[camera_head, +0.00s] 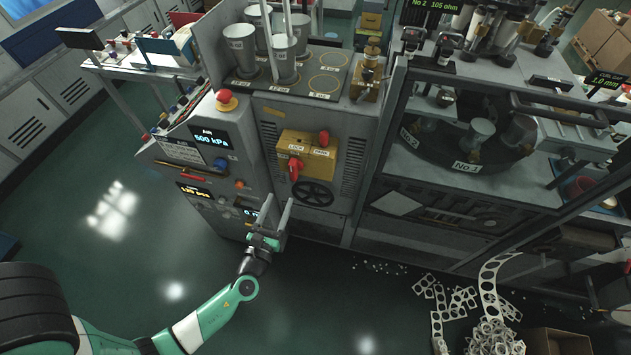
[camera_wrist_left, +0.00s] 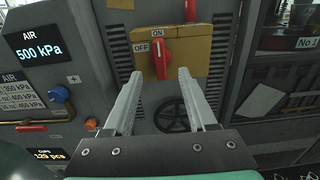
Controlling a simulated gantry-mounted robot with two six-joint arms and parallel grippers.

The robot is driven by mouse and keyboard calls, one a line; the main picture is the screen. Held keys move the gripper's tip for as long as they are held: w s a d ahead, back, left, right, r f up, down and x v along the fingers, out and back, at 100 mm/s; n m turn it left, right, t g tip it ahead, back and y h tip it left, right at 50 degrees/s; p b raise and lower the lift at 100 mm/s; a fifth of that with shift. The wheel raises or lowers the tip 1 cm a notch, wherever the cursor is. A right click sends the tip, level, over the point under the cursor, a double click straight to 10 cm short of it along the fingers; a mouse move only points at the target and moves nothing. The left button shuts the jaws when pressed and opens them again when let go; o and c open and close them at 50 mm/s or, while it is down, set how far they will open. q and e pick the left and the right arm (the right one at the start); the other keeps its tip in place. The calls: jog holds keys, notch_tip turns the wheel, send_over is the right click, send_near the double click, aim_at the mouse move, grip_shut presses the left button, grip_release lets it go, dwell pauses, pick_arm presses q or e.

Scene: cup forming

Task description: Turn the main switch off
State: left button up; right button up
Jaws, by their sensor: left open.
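The main switch is a red rotary handle (camera_head: 295,167) on a yellow box (camera_head: 318,160) on the machine front. In the left wrist view the handle (camera_wrist_left: 161,58) stands upright under the ON label (camera_wrist_left: 158,31); the OFF label (camera_wrist_left: 141,48) is to its left. My left gripper (camera_head: 274,204) is open and empty, below and in front of the box in the head view. In the left wrist view its two fingers (camera_wrist_left: 160,76) point toward the handle, one on each side of it in the picture. Contact is not visible. My right gripper is not in view.
A black handwheel (camera_head: 313,193) sits below the yellow box. A second red knob (camera_head: 323,138) is at the box's upper right. A red emergency button (camera_head: 226,100) and an air display (camera_head: 211,137) are to the left. Metal scrap (camera_head: 493,335) lies on the floor at right.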

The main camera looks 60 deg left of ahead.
aim_at(291, 170)
pick_arm(q)
jog(key=b+x, duration=0.1)
jog(key=x, duration=1.1)
jog(key=shift+s, duration=0.1)
jog(key=shift+c, duration=0.3)
grip_shut()
